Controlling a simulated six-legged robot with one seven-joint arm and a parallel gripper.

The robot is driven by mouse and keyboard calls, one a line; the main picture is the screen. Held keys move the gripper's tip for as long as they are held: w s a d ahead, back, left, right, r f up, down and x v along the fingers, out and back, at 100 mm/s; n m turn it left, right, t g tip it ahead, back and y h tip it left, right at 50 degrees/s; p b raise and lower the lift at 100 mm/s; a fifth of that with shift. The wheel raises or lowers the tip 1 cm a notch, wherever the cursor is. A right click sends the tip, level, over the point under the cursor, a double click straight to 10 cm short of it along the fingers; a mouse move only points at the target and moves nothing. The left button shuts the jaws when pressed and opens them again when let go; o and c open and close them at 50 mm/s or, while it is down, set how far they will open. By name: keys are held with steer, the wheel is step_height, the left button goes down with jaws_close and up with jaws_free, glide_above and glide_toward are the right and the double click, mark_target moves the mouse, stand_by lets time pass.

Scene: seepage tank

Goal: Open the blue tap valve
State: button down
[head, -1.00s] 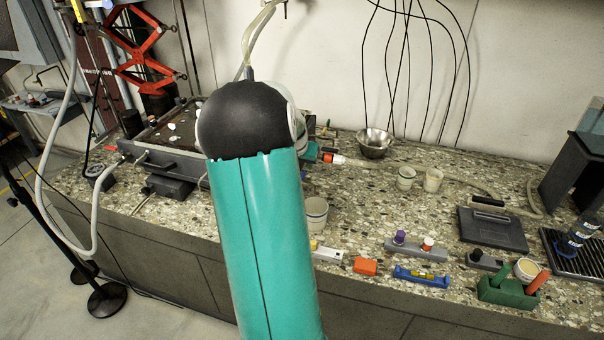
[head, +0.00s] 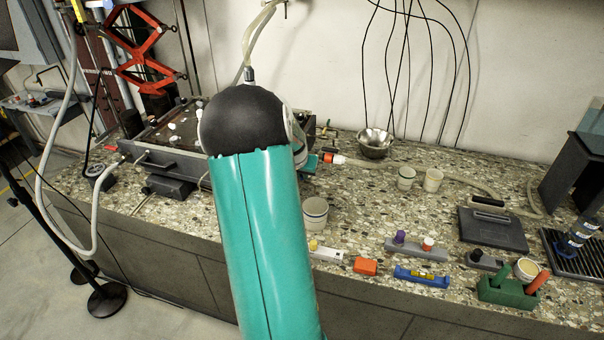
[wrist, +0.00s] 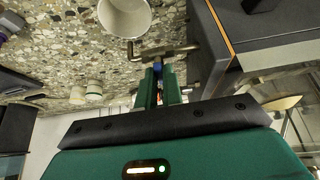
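In the wrist view a metal tap (wrist: 165,52) sticks out from beside the dark tank, with a small blue part (wrist: 157,69) at its near side, which I take for the blue valve. My gripper (wrist: 158,76) has its two green fingers close together, one on each side of the blue part. A narrow gap shows between the fingers; I cannot tell whether they touch the blue part. The tank (head: 178,160) shows left of my arm.
A white cup (wrist: 125,16) stands close beside the tap in the wrist view, and it also shows on the bench in the head view (head: 315,213). The tank's orange-edged side (wrist: 219,30) is close on the right. Small tools and a metal bowl (head: 375,144) lie farther right on the speckled bench.

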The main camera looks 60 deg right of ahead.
steer(key=shift+s+n+t+y, duration=0.15)
steer(key=shift+n+t, duration=0.25)
steer(key=shift+n, duration=0.45)
steer(key=shift+s+n+t+y, duration=0.15)
steer(key=shift+n+t, duration=0.25)
steer(key=shift+n, duration=0.45)
steer(key=shift+w, duration=0.1)
steer(key=shift+d+n+t+y, duration=0.15)
steer(key=shift+n+t+y, duration=0.45)
steer(key=shift+n, duration=1.2)
